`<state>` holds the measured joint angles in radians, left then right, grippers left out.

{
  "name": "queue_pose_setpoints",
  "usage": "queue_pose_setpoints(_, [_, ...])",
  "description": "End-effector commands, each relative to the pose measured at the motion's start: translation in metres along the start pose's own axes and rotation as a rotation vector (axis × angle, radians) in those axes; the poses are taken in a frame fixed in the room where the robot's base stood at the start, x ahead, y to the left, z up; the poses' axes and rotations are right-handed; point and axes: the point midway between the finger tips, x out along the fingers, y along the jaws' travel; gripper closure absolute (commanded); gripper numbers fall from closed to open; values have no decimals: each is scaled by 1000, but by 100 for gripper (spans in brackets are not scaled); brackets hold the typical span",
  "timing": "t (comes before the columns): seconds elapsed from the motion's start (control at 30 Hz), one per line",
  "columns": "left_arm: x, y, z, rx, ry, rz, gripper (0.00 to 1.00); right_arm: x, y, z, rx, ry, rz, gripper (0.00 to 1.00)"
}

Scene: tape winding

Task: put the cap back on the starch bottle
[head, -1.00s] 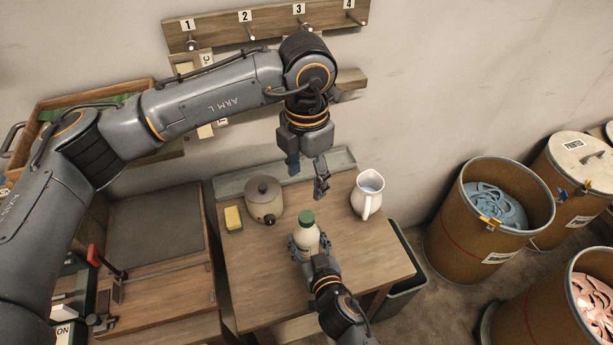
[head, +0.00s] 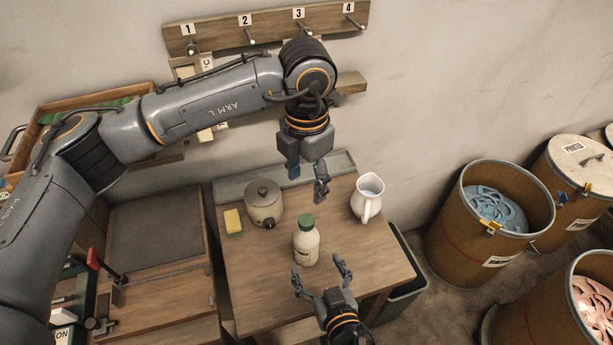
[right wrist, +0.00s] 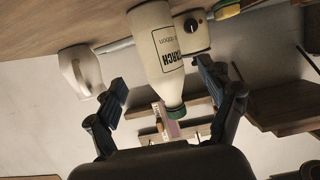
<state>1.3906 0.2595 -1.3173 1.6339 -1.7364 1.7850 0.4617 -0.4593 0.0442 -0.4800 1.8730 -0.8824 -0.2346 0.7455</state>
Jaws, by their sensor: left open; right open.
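My left gripper (head: 307,183) is open and empty, above the table behind the bottle.
A round lidded pot (head: 263,204) and a yellow sponge (head: 233,221) stand left of the bottle. A white jug (head: 367,198) stands at the right. The table (head: 255,280) is bare at its front left. Drums (head: 480,240) stand on the floor at right.

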Motion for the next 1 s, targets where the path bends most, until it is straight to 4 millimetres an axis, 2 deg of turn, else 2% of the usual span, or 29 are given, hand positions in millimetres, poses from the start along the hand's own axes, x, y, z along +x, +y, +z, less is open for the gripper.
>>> queue_pose_setpoints(0.1, [0,0,0,0,0,0,42,-22,0,1,2,-3,1,19])
queue_pose_setpoints(0.3, [0,0,0,0,0,0,42,-38,0,0,0,-1,1,19])
queue_pose_setpoints(1.0, [0,0,0,0,0,0,42,-39,0,0,-1,-1,0,19])
